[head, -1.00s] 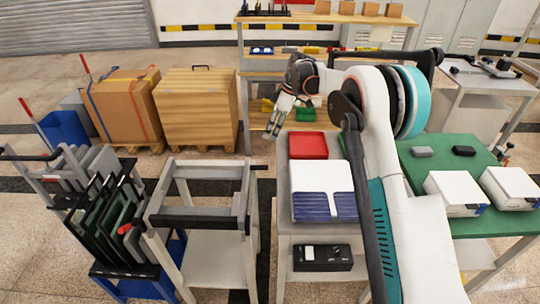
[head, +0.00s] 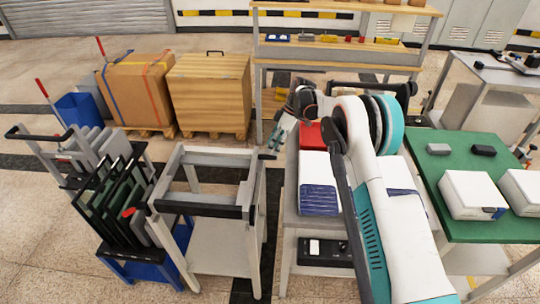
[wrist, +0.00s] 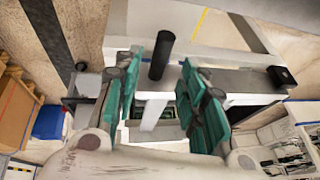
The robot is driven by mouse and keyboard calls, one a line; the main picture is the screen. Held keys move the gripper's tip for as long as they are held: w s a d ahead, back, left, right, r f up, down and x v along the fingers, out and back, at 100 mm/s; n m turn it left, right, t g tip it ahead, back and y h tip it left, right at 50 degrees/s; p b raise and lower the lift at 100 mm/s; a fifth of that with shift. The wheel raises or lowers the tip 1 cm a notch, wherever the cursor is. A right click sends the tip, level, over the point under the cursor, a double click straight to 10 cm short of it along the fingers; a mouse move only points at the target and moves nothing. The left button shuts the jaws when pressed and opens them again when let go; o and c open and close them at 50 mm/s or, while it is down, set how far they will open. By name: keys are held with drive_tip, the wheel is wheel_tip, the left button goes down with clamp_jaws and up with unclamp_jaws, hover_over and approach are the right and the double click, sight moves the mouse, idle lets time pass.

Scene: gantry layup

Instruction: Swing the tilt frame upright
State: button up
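The tilt frame (head: 206,211) is a pale grey frame with a black front bar, lying about flat on top of a grey stand (head: 210,252) left of centre in the head view. A short black handle (head: 269,156) sticks out at its right side. My gripper (head: 277,138) is just above and beside this handle. In the wrist view, my gripper (wrist: 161,66) is open, its teal-padded fingers apart. A black cylinder (wrist: 161,52), which looks like the handle, shows between the fingertips; I cannot tell whether they touch it. Pale frame bars (wrist: 180,48) lie beyond.
A blue rack (head: 145,262) with dark panels stands left of the stand. A cart with a red tray (head: 311,136) and blue panels (head: 319,200) stands to the right, under my arm. Crates (head: 208,93) stand behind. A green table (head: 430,175) is at the right.

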drive_tip(key=shift+b+x, duration=0.35)
drive_tip(key=shift+x, duration=1.75)
clamp_jaws()
